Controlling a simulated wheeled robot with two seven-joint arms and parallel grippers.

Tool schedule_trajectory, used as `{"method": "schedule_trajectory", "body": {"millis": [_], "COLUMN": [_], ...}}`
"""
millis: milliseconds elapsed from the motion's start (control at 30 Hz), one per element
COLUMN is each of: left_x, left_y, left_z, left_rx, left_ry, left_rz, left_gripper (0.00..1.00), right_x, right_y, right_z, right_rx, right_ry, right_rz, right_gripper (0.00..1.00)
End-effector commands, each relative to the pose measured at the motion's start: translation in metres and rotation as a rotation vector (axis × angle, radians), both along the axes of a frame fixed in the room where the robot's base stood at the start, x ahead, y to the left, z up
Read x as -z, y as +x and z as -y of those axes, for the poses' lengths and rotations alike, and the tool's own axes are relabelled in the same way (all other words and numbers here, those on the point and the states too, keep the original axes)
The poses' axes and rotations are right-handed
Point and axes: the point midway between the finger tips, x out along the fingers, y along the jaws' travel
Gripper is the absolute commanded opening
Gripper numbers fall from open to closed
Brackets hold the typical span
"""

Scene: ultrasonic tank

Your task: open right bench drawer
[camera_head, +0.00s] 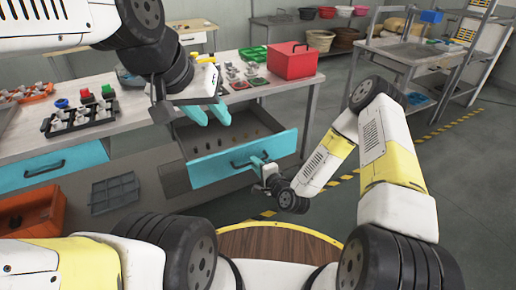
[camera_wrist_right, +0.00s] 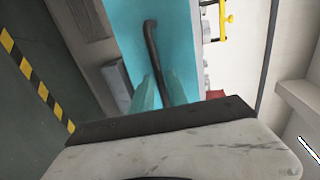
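The right bench drawer (camera_head: 236,160) has a turquoise front and stands pulled out from the bench, with several small brown items inside. Its dark bar handle (camera_head: 240,163) runs across the front; it also shows in the right wrist view (camera_wrist_right: 152,45). My right gripper (camera_head: 260,163) is at the right part of this handle. In the right wrist view its turquoise fingers (camera_wrist_right: 163,90) lie on both sides of the bar, closed on it. My left gripper (camera_head: 208,114) hangs above the drawer's back left part, fingers apart and empty.
The left bench drawer (camera_head: 55,166) is closed. On the bench are a red box (camera_head: 292,60), a black tray (camera_head: 82,118) and small parts. An orange crate (camera_head: 32,211) is low at left. Grey floor is free at right, past my right arm.

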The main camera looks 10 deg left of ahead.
Motion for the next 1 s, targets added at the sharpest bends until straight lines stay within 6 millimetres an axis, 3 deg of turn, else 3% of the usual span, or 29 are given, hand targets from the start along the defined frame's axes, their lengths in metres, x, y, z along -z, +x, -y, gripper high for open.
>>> {"method": "schedule_trajectory", "body": {"millis": [200, 400, 1000], "left_x": [0.000, 0.000, 0.000], "left_y": [0.000, 0.000, 0.000], "left_z": [0.000, 0.000, 0.000], "left_rx": [0.000, 0.000, 0.000], "left_ry": [0.000, 0.000, 0.000], "left_rz": [0.000, 0.000, 0.000], "left_gripper": [0.36, 0.36, 0.36], "right_x": [-0.007, -0.011, -0.019], "right_y": [-0.031, -0.045, -0.040], "right_z": [0.021, 0.031, 0.034], "right_rx": [0.000, -0.001, -0.028], "right_ry": [0.001, 0.000, -0.059], "right_rz": [-0.003, 0.000, 0.013], "right_gripper": [0.19, 0.19, 0.19]}}
